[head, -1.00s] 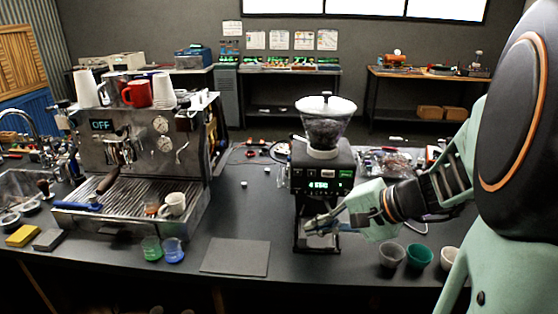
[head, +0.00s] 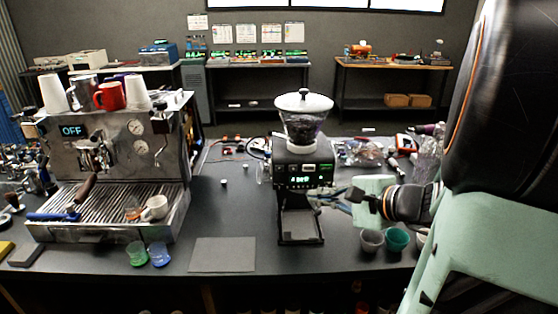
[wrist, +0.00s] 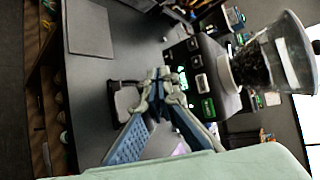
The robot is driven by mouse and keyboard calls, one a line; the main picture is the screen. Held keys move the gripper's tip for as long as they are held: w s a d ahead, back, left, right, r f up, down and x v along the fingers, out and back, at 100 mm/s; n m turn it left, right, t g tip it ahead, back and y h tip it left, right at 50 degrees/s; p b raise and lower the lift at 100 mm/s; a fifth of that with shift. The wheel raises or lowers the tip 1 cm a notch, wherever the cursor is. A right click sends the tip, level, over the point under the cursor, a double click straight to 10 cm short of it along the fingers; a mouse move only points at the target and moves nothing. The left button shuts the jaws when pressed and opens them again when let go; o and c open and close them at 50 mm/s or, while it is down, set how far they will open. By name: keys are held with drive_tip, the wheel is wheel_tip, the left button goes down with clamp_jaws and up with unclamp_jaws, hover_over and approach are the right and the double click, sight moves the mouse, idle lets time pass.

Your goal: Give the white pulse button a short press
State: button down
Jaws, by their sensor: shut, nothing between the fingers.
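The coffee grinder (head: 301,175) stands on the dark counter, with a clear bean hopper on top. Its front has a lit display (head: 300,181) and a row of small buttons above it; a pale one (head: 308,168) sits near the middle, but I cannot read its label. The grinder's buttons (wrist: 196,61) also show in the wrist view, turned sideways. My gripper (head: 318,196) is shut and empty, in front of the grinder just below and right of the display. In the wrist view its fingertips (wrist: 160,77) are close to the panel; contact cannot be told.
An espresso machine (head: 115,150) stands at left, its display reading OFF. A grey mat (head: 222,255) lies between it and the grinder. Small cups, including a teal one (head: 397,239), stand right of the grinder below my arm. Green and blue glasses (head: 158,253) stand near the front edge.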

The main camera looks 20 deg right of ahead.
drive_tip(key=shift+w, duration=0.1)
approach(303, 171)
drive_tip(key=w+a+f, duration=0.2)
drive_tip(key=a+f, duration=0.1)
drive_tip(key=shift+w+d, duration=0.15)
drive_tip(key=shift+w, duration=0.75)
drive_tip(key=shift+w, duration=0.1)
idle(0.7)
drive_tip(key=shift+w+d, duration=0.1)
drive_tip(key=shift+w, duration=0.2)
drive_tip(key=shift+w+d+b, duration=0.1)
drive_tip(key=shift+w+b, duration=0.2)
drive_tip(key=shift+w, duration=0.05)
idle(0.6)
drive_tip(key=shift+s, duration=0.1)
idle(2.1)
drive_tip(key=shift+s+a+b, duration=0.2)
drive_tip(key=shift+s+b, duration=0.25)
drive_tip(key=shift+s, duration=0.2)
